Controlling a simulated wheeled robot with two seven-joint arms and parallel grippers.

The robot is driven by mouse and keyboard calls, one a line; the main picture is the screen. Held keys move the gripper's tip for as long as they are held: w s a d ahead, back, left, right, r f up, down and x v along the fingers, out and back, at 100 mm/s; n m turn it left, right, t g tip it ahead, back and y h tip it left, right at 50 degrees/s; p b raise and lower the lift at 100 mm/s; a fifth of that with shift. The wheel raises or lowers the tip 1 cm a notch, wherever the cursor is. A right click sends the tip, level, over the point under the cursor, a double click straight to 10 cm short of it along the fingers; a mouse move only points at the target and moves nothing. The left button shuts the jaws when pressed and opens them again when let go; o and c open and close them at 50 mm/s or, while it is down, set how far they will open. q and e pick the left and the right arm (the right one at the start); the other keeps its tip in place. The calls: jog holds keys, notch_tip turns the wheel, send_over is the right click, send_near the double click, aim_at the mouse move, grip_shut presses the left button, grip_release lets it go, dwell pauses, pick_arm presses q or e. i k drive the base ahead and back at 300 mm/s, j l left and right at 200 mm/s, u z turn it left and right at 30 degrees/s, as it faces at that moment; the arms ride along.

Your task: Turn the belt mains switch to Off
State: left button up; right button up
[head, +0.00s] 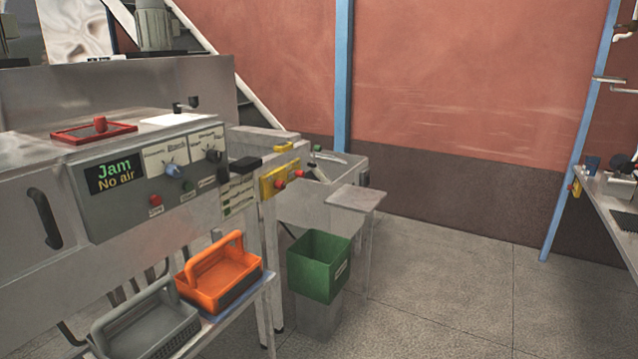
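A yellow plate with red knobs (281,182) sits on the front of the machine's right end, beside the conveyor-like section. It looks like a mains switch, but I cannot read its label or its position. A smaller yellow and red fitting (575,188) is on the blue post at the far right, also too small to read. Neither of my grippers shows in the head view.
An orange basket (217,287) and a grey basket (178,324) stand on a low shelf before the machine. A green bin (320,262) stands right of them. A small side table (354,198) juts out behind the bin. Open floor (450,290) lies to the right, up to a workbench (612,205).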

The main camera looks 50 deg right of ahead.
aim_at(278, 185)
jog(key=z, duration=1.3)
jog(key=i+l, duration=0.5)
